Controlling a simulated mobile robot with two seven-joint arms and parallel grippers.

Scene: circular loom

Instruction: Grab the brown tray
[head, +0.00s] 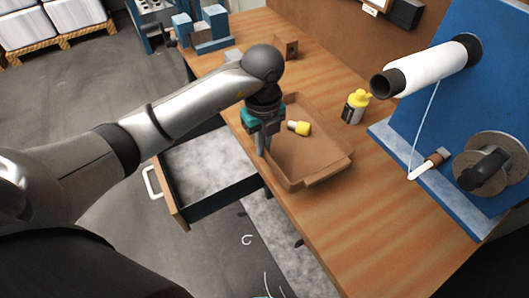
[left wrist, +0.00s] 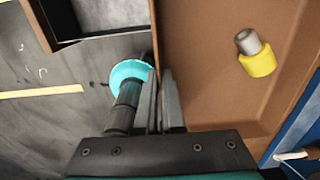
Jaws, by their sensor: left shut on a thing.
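The brown tray (head: 311,155) lies on the wooden table near its left edge. A small yellow and grey object (head: 299,128) rests inside it. My left gripper (head: 263,143) is at the tray's left wall, shut on it. In the left wrist view the fingers (left wrist: 160,100) pinch the wall of the tray (left wrist: 205,70), and the yellow and grey object (left wrist: 257,55) lies on the tray floor. The spot where the fingers meet the wall is partly hidden by the fingers. My right gripper is not in view.
A blue machine with a white spool (head: 430,68) is farther right. An open drawer (head: 174,205) juts out below the table's left side. The front table top (head: 385,225) is clear.

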